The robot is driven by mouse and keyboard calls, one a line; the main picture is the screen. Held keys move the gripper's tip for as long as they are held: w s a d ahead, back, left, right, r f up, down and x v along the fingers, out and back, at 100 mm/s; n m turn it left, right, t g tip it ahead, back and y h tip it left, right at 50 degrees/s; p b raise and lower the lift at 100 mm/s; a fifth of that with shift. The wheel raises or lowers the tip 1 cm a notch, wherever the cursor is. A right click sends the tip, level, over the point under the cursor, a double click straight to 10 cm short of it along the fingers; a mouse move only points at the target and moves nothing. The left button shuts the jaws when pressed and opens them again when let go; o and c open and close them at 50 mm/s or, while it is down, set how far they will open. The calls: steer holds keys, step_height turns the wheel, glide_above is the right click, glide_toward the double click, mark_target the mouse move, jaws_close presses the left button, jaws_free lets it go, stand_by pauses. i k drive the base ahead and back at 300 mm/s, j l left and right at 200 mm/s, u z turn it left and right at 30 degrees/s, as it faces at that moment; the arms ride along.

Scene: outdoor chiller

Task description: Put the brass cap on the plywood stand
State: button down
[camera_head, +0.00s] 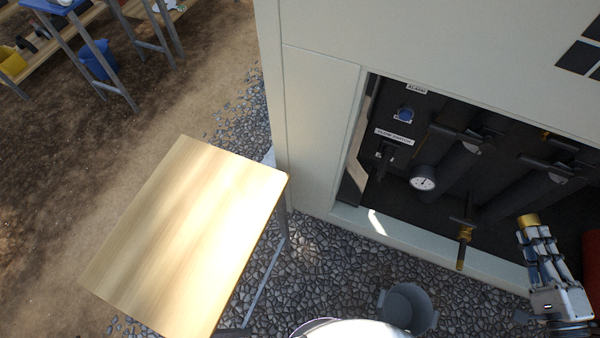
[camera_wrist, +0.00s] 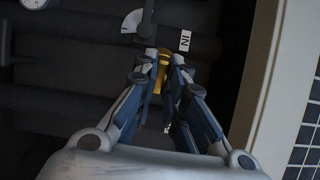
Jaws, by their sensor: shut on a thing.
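The brass cap (camera_head: 528,221) is held at the tips of my gripper (camera_head: 530,232), in front of the open chiller bay at the right. In the wrist view the cap (camera_wrist: 162,66) shows as a yellow piece between the two fingertips (camera_wrist: 163,72), and the fingers partly cover it. The plywood stand (camera_head: 185,240) is a light wooden table top on metal legs at the left, and its top is bare. My gripper is far to the right of the stand.
The chiller cabinet wall (camera_head: 320,130) stands between the stand and the bay. A gauge (camera_head: 423,178), pipes and a brass valve fitting (camera_head: 465,248) are in the bay. A grey bucket (camera_head: 408,306) stands on the gravel. A blue bench (camera_head: 75,30) is at the far left.

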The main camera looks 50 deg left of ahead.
mark_target(202, 220)
steer(key=u, duration=3.45)
